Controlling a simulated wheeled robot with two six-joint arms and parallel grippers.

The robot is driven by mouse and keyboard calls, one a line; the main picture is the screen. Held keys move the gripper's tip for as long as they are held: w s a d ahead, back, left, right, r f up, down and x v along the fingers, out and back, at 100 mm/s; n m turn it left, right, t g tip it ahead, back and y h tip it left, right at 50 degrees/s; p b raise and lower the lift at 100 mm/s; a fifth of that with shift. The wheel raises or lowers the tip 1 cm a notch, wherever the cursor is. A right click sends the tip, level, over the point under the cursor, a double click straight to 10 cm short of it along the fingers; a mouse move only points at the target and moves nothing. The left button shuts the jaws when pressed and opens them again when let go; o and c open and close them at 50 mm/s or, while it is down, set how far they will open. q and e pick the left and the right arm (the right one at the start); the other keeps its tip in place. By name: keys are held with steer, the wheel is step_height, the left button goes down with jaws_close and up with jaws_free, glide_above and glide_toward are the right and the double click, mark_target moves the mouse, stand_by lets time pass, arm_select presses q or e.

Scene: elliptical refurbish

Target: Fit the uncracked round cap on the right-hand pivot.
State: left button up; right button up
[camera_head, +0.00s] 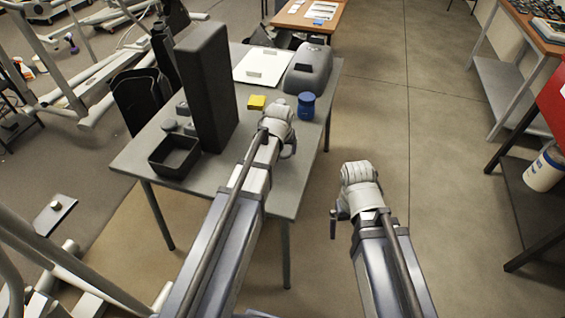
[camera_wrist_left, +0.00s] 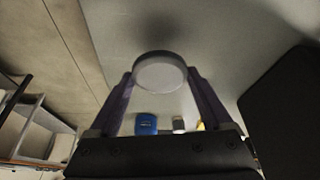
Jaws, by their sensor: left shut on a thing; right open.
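In the left wrist view, a round light-grey cap (camera_wrist_left: 160,73) sits between the two fingers of my left gripper (camera_wrist_left: 158,88), which is shut on it. No crack shows on its visible face. In the head view my left gripper (camera_head: 279,108) is above the right part of the grey table (camera_head: 262,190), and the cap is hard to make out there. My right gripper (camera_head: 357,172) is open and empty, over the floor right of the table. Another grey round piece (camera_head: 170,125) lies by the black tray. I cannot tell which part is the right-hand pivot.
A tall black column (camera_head: 206,85) and black tray (camera_head: 175,156) stand on the table's left. A yellow block (camera_head: 257,102), blue jar (camera_head: 306,106) and grey housing (camera_head: 307,68) are near my left gripper. Exercise-machine frames (camera_head: 75,270) fill the lower left.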

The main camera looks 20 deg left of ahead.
mark_target(282, 153)
arm_select(q)
step_height(282, 153, down, 4)
steer(key=b, duration=0.3)
steer(key=shift+r+b, duration=0.2)
steer(key=shift+b, duration=0.1)
steer(key=shift+f, duration=0.1)
steer(key=shift+f, duration=0.15)
steer(key=o, duration=1.1)
steer(key=shift+r, duration=0.2)
